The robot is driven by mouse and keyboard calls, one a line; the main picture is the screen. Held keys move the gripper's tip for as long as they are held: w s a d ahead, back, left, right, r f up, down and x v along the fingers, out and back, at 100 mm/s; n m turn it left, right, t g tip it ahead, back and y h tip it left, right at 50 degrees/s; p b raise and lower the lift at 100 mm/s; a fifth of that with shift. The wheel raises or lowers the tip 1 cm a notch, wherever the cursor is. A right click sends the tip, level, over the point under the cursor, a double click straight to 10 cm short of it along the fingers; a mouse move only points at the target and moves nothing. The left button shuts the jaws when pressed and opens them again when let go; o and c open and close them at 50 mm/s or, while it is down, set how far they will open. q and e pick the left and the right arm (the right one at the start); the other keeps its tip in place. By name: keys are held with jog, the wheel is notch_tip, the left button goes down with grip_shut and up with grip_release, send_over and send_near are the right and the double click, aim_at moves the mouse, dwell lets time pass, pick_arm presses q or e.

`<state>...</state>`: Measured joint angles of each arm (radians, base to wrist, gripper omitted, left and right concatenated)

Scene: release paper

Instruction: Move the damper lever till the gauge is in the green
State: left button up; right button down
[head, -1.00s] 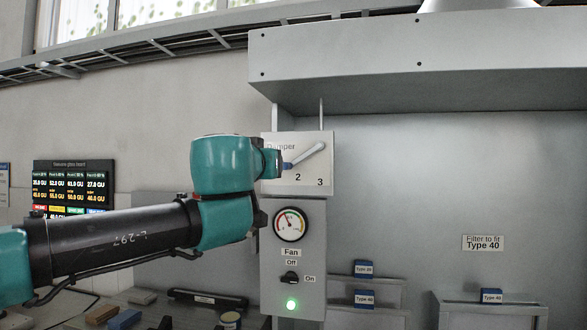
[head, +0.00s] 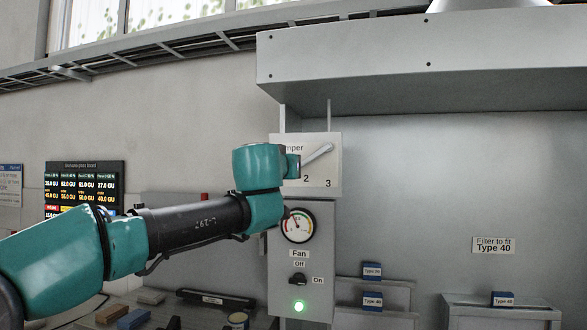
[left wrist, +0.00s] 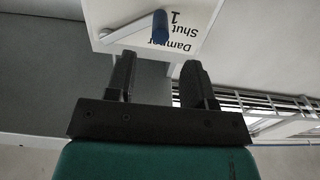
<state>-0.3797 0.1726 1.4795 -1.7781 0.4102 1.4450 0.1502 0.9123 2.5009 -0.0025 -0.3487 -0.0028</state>
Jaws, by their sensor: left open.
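The damper plate (head: 335,176) is on the cabinet wall, with a pale grey lever (head: 318,155) slanting up to the right. The lever's knob end is hidden behind my left wrist in the head view. In the left wrist view the blue knob (left wrist: 160,27) shows just beyond my left gripper (left wrist: 160,62), which is open and empty. The knob lines up with the gap between the fingers and appears untouched. The round gauge (head: 298,225) sits below the plate; its needle points up and slightly left, and its exact colour band is too small to tell. My right gripper is out of view.
Below the gauge are a fan switch (head: 299,281) and a lit green lamp (head: 299,306). A hood (head: 430,55) overhangs above the plate. A display board (head: 84,187) hangs at left. Labelled boxes (head: 372,302) stand low at right.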

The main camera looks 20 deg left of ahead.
aim_at(311, 156)
pick_arm(q)
jog(key=w, duration=0.8)
jog(key=shift+a, duration=0.1)
jog(key=shift+c, duration=0.2)
grip_shut()
